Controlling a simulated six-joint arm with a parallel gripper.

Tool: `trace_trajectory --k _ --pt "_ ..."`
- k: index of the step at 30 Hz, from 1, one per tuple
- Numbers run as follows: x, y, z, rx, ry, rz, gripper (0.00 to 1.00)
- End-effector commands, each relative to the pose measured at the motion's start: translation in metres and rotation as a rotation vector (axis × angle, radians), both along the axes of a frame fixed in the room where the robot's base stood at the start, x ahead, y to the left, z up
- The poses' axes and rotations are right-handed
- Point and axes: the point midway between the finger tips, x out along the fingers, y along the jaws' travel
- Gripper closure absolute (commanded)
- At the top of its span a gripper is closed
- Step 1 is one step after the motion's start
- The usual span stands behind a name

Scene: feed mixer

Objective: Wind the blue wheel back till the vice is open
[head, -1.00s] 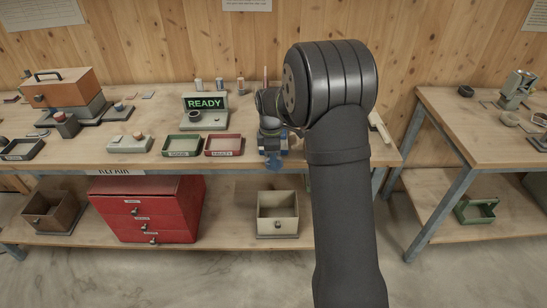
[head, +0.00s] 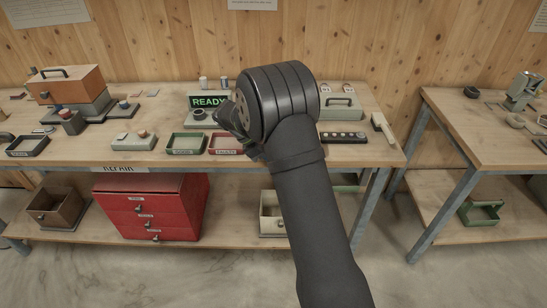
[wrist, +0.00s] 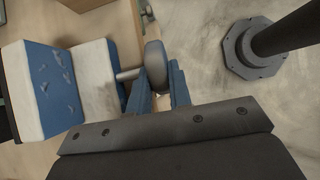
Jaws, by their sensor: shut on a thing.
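The vice shows at the left of the wrist view as two pale blocks with worn blue faces (wrist: 58,80). A short metal rod runs right from it to the wheel (wrist: 155,66), seen nearly edge-on; its rounded rim looks grey here. My gripper (wrist: 160,82) is shut on the wheel, with one blue finger on each side of it. How far apart the vice jaws stand is hard to tell from this angle. In the head view my arm hides the vice, the wheel and the fingers.
On the bench stand a READY display (head: 208,102), a green tray (head: 185,144) and a red tray (head: 224,145) left of my arm. A grey-green case (head: 341,108) stands to the right. A red drawer cabinet (head: 150,205) and an open bin (head: 271,222) are below.

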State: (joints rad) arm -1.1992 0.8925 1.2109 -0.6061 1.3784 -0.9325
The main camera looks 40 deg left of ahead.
Motion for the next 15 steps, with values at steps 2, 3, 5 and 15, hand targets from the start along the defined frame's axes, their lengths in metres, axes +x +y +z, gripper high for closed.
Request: trace_trajectory --k 2,3,5,15 --pt "-0.0009 0.0011 -0.0006 -0.01 -0.011 0.001 1.0" --pt "-0.0009 0.0011 -0.0006 -0.015 -0.015 0.001 1.0" --pt "-0.0008 0.0011 -0.0007 -0.02 -0.02 0.001 1.0" --pt "-0.0009 0.0011 -0.001 -0.023 -0.023 0.001 1.0"
